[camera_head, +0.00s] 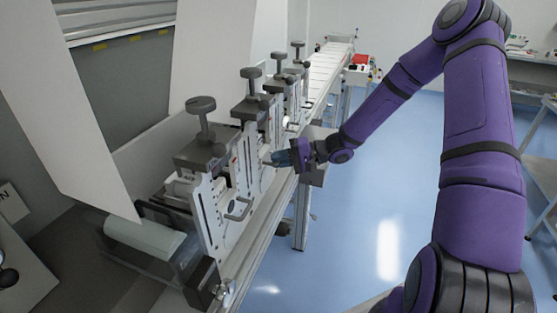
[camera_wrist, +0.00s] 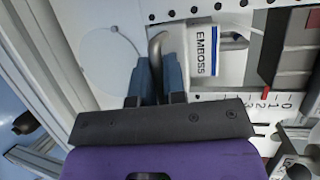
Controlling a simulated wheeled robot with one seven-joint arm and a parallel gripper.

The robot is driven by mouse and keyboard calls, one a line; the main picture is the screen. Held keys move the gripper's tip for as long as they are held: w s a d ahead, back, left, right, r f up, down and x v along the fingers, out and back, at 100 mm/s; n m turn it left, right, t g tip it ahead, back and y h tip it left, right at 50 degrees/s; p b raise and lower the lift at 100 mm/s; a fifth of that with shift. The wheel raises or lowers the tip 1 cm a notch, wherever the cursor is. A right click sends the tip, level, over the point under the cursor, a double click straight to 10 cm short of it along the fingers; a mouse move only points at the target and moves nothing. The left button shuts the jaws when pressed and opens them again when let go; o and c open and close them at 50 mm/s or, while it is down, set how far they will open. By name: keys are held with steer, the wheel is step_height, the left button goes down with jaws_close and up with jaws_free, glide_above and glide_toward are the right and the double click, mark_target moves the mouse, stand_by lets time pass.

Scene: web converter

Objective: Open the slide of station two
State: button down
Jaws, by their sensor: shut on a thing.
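My gripper (camera_head: 278,158) reaches in from the right to the second-nearest station (camera_head: 248,112) in the row. In the wrist view its blue fingers (camera_wrist: 157,76) are shut on a bent metal handle (camera_wrist: 156,46). The handle's bend shows past the fingertips; the rest is hidden between them. A white block labelled EMBOSS (camera_wrist: 203,58) stands just right of the fingers. A numbered scale (camera_wrist: 262,104) lies further right. I cannot tell from these views how far the slide is out.
The nearest station (camera_head: 205,150) has its own bent handle (camera_head: 238,209) below left of my gripper. Several black knobs top the row. A white conveyor (camera_head: 331,62) runs behind. The blue floor (camera_head: 375,200) right of the machine is clear.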

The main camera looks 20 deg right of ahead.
steer(key=s+d, duration=1.3)
steer(key=d, duration=0.1)
steer(key=shift+d, duration=0.15)
steer(key=shift+f, duration=0.1)
steer(key=c, duration=1.2)
jaws_free()
steer(key=shift+d, duration=0.1)
steer(key=v, duration=1)
steer(key=shift+d, duration=0.25)
